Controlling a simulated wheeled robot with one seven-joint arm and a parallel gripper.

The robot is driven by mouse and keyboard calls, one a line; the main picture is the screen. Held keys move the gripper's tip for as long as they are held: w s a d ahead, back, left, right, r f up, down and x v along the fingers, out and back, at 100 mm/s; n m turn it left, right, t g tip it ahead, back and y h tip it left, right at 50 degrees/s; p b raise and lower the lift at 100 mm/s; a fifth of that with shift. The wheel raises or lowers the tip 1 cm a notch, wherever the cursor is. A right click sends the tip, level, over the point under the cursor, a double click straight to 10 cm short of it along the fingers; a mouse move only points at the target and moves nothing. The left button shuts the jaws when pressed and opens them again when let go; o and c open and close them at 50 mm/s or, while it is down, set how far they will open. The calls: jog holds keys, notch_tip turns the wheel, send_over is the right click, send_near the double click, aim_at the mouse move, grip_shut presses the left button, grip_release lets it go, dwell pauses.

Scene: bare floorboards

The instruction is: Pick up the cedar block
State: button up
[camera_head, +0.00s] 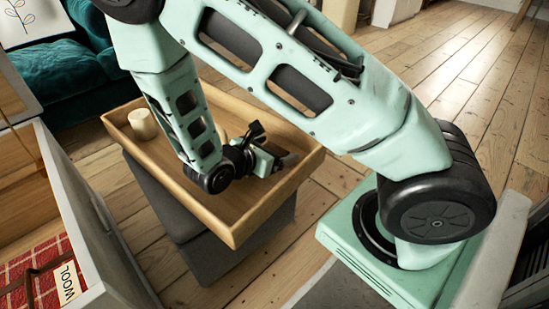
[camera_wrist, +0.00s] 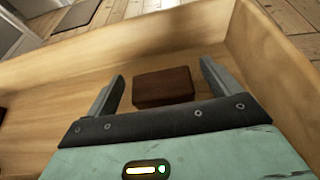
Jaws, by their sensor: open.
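The cedar block, a reddish-brown rectangular block (camera_wrist: 163,87), lies flat on the floor of a wooden tray (camera_wrist: 62,95). In the wrist view it sits between the two fingers of my gripper (camera_wrist: 162,73), with a gap visible on each side. My gripper is open and holds nothing. In the head view my gripper (camera_head: 276,160) is low inside the right part of the tray (camera_head: 245,226). My gripper and arm cover much of that area there, so I cannot make out the block clearly.
A cream cylinder (camera_head: 143,124) stands at the tray's left end. The tray's raised walls surround my gripper. The tray rests on a dark grey ottoman (camera_head: 205,258). An open chest (camera_head: 95,235) with red checked cloth stands left; a teal sofa (camera_head: 60,78) is behind.

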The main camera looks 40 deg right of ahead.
jog(key=c, duration=1.1)
jog(key=shift+o, duration=0.2)
